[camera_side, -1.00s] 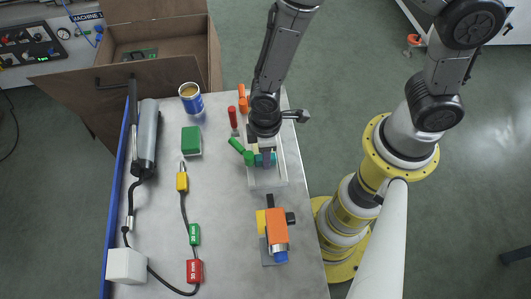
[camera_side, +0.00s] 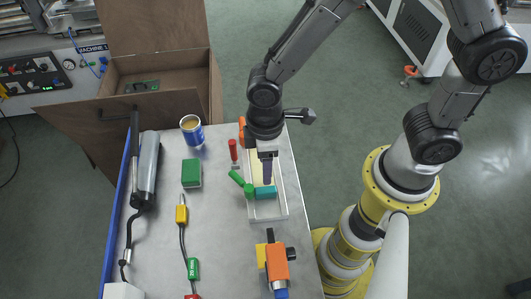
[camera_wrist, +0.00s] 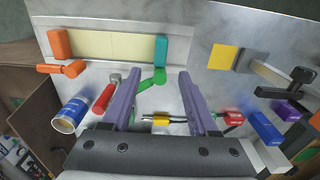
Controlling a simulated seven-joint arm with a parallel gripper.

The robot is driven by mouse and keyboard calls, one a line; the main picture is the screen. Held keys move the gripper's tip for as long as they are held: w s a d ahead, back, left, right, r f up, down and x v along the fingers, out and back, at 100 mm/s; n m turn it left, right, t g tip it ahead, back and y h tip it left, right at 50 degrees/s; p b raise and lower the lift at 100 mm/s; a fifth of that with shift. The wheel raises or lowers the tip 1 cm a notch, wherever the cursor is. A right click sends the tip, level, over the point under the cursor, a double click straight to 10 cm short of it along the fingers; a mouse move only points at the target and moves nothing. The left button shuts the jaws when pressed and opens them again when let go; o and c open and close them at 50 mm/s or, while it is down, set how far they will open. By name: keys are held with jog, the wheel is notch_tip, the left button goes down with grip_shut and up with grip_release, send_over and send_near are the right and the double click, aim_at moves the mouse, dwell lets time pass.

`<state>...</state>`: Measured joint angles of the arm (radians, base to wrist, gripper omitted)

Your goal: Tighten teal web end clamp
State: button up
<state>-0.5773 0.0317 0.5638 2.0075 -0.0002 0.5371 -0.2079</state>
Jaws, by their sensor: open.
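The teal web end clamp (camera_side: 265,191) is a block at the near end of the cream web strip in a white tray (camera_side: 282,205). Its green lever (camera_side: 236,177) angles out to the left, away from the tray. In the wrist view the teal block (camera_wrist: 160,50) stands upright at the strip's right end, with the green lever (camera_wrist: 152,79) below it. My gripper (camera_side: 267,183) is above the tray, fingers down over the clamp. In the wrist view its purple fingers (camera_wrist: 157,78) are apart, with the lever showing between them and nothing held.
An orange clamp (camera_wrist: 60,43) is at the strip's other end. A red-handled tool (camera_side: 233,149) lies left of the tray. An orange-and-blue device (camera_side: 277,263) is nearer the front.

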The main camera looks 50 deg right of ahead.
notch_tip(320, 180, up, 4)
jog(key=shift+f, duration=0.2)
jog(key=w+d+r+m+t+y, duration=0.15)
jog(key=d+r+m+t, duration=0.25)
jog(key=d+r, duration=0.8)
jog(key=s+d+r+m, duration=0.2)
jog(key=s, duration=0.3)
jog(key=s+d+r+m+t+h, duration=0.1)
jog(key=s+d+r+m, duration=0.1)
jog(key=s, duration=0.4)
jog(key=shift+d+r+m+t, duration=0.3)
jog(key=shift+d+r+m, duration=0.1)
jog(key=shift+r+m, duration=0.1)
